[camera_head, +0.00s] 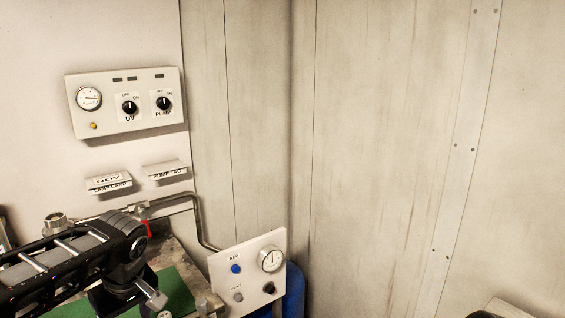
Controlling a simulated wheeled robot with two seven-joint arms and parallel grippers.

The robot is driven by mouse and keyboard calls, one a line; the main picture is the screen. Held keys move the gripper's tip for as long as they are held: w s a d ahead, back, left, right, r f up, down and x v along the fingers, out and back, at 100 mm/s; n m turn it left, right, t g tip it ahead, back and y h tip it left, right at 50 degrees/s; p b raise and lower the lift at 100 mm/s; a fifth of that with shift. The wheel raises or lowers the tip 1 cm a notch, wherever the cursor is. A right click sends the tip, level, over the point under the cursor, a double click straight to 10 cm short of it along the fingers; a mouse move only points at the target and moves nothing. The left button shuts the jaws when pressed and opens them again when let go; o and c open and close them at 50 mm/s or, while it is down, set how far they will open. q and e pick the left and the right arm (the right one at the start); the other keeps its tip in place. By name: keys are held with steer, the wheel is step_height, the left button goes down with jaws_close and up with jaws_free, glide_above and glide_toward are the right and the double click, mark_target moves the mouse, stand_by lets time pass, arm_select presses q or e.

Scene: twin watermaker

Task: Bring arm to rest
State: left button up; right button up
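My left arm comes in from the left at the lower left. The end of my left gripper (152,297) is low in the picture, over a green surface (174,289). Its fingers are not clear enough to show whether they are open or shut, and I see nothing clearly held. My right gripper is not in view. A control panel (148,84) on the wall has a gauge, a yellow button and two black knobs, marked UV and PUMP. A smaller panel (246,262), marked AIR, has a gauge, a blue button and a dark knob.
Two small labelled holders, one with a NOV card (108,182) and one marked PUMP TAG (166,170), stick out from the wall. A metal pipe (198,217) bends down behind my arm, near a red handle (148,229). A blue cylinder (293,291) stands behind the AIR panel.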

arm_select(q)
steer(key=s+d+f+m+h, duration=0.1)
steer(key=d+f+m+h, duration=0.1)
steer(key=d+f, duration=0.5)
steer(key=s+d+f+m+g+h, duration=0.15)
steer(key=d+f, duration=0.25)
steer(key=f, duration=0.7)
steer(key=s+d+f+m+h, duration=0.1)
steer(key=d+f+m+h, duration=0.15)
steer(key=d+f, duration=0.45)
steer(key=s+d+f+m+h, duration=0.1)
steer(key=s+d+f, duration=0.4)
steer(key=s+f, duration=1.1)
steer(key=shift+s+d+f+m, duration=0.15)
steer(key=shift+s+f+m, duration=0.25)
steer(key=shift+m, duration=0.4)
